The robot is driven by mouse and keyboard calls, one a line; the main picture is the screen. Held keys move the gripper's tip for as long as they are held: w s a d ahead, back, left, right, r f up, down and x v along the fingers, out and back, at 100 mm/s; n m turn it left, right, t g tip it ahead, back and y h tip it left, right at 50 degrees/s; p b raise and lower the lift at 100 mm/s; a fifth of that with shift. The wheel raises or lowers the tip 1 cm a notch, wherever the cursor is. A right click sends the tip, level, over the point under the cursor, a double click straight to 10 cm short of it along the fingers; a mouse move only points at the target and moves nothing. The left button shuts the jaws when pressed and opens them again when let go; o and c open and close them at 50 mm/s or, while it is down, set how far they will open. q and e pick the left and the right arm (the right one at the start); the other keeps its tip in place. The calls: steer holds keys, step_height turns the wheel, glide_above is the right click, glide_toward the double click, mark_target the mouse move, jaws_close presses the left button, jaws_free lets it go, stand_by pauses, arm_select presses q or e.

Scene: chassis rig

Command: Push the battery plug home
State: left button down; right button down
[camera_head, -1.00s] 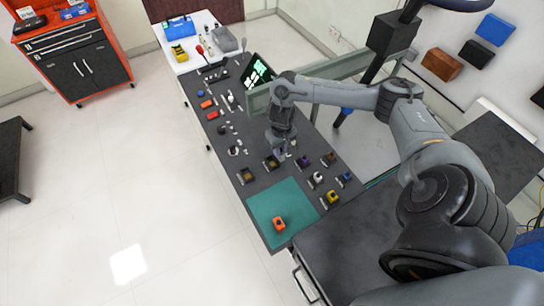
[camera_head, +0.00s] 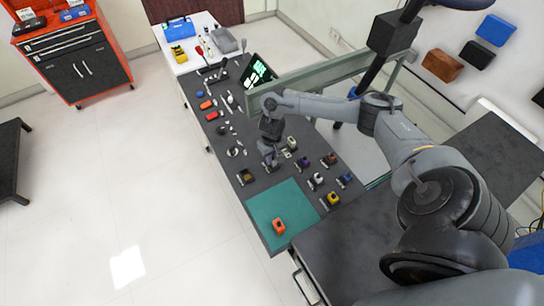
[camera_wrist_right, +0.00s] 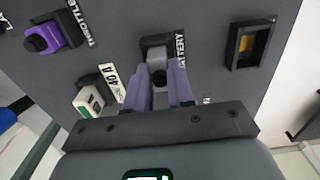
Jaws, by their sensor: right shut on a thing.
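My right gripper (camera_head: 270,163) is over the dark panel in the head view. In the right wrist view its two purple fingers (camera_wrist_right: 167,75) are shut on the battery plug (camera_wrist_right: 158,68), a grey and black piece. The plug stands at the black battery socket (camera_wrist_right: 156,41), next to a label reading BATTERY, partly hidden by a finger. I cannot tell how deep the plug sits. In the head view the gripper hides plug and socket. My left gripper is not in view.
In the right wrist view, a purple throttle plug (camera_wrist_right: 44,38) and a pale connector by a 40 A label (camera_wrist_right: 90,100) are left; a black frame with a yellow inside (camera_wrist_right: 250,46) is right. An orange block (camera_head: 278,226) lies on the green mat (camera_head: 262,205).

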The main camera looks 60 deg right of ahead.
steer(key=shift+f, duration=0.1)
steer(key=c, duration=1)
jaws_free()
